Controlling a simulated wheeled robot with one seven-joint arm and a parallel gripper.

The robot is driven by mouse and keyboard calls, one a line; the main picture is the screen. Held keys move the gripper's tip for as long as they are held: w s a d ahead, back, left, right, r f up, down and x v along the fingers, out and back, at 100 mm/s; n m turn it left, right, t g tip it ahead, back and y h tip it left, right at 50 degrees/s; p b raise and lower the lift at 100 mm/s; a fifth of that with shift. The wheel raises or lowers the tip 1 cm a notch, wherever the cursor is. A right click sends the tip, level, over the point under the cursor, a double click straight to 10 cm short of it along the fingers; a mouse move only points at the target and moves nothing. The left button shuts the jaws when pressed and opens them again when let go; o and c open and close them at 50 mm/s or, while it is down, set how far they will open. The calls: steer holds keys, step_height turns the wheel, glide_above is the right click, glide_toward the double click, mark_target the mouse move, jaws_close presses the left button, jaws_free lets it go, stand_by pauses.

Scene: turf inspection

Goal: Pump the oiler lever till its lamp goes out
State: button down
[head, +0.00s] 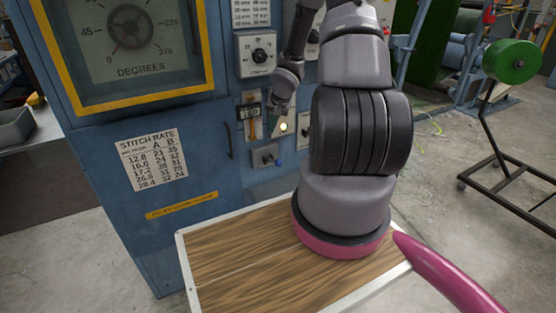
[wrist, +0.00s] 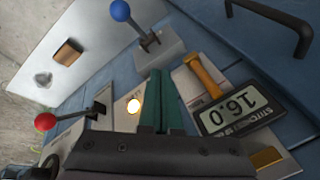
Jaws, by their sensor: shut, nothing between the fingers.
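A lit, pale-yellow lamp (head: 284,127) sits on a light plate on the blue machine front. In the wrist view the lamp (wrist: 133,104) glows just left of my gripper's green fingers. My gripper (wrist: 162,74) is shut and empty, in front of the panel; I cannot tell whether it touches anything. Near it are a red-ball lever (wrist: 46,121) to the left, a blue-ball lever (wrist: 121,12) above and a yellow handle (wrist: 206,76) to the right. No readable label shows which is the oiler lever. My gripper hides part of the lamp's plate.
A display reading 16.0 (wrist: 238,107) is beside the yellow handle. A black bar handle (wrist: 280,22) is further right. A dial box (head: 257,53) is above. A wooden-topped table (head: 240,255) stands before the machine; a green-reel stand (head: 510,62) is at right.

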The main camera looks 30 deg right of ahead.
steer(key=shift+s+d+f, duration=0.1)
steer(key=shift+s+f, duration=0.55)
steer(key=shift+f, duration=0.7)
steer(key=shift+s+a+f, duration=0.1)
steer(key=shift+s+f, duration=0.5)
steer(key=shift+f, duration=0.7)
steer(key=shift+s+d+f, duration=0.1)
steer(key=shift+s+f, duration=0.55)
steer(key=shift+f, duration=0.7)
steer(key=shift+s+f, duration=0.15)
steer(key=shift+f, duration=0.2)
